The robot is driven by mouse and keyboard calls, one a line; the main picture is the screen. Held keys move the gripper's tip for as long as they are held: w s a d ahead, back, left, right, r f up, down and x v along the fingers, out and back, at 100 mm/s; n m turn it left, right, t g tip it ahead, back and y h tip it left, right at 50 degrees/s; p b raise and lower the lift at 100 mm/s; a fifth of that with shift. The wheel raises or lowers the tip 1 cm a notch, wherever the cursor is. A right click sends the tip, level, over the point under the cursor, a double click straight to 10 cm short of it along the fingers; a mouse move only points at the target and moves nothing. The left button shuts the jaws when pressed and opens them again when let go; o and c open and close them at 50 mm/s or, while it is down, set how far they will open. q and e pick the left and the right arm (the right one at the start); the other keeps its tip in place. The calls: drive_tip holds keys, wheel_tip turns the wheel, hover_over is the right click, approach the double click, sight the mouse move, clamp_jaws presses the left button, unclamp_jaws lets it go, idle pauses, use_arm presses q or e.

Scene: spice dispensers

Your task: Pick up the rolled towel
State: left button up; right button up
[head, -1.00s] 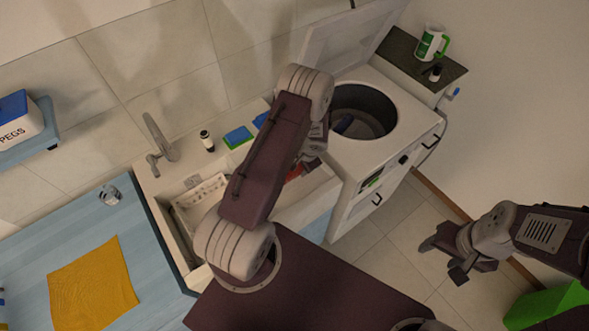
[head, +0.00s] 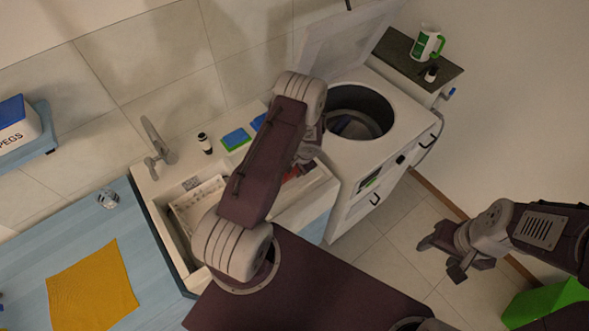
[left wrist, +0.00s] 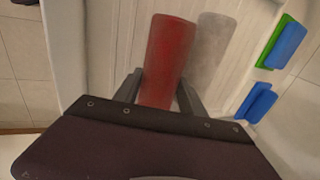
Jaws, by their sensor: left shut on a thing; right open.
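The rolled towel is red; it shows in the left wrist view (left wrist: 170,55) as an upright-looking cylinder between the two fingers of my left gripper (left wrist: 160,88). The fingers are shut on its near part. In the head view only a small red bit of the towel (head: 292,172) shows beside my left forearm, over the right part of the sink unit (head: 300,205). My left gripper's fingertips are hidden there by the arm. My right gripper (head: 446,258) is open and empty over the tiled floor.
A pale grey shape (left wrist: 212,50), shadow or object, lies beside the towel. Blue and green sponges (head: 236,138) and a dark bottle (head: 205,143) stand behind the sink near the tap (head: 158,145). An open top-loading washer (head: 385,150) stands right. A yellow cloth (head: 92,287) lies left.

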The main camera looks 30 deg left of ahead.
use_arm(q)
drive_tip(key=r, duration=0.3)
drive_tip(key=shift+w+d+r, duration=0.15)
drive_tip(key=shift+d+r, duration=0.05)
drive_tip(key=shift+r, duration=0.05)
drive_tip(key=w+d+r+b, duration=0.1)
drive_tip(key=w+d+r, duration=0.4)
drive_tip(key=d, duration=0.4)
drive_tip(key=shift+w+d+r, duration=0.3)
drive_tip(key=shift+w+r, duration=0.1)
drive_tip(key=shift+r, duration=0.35)
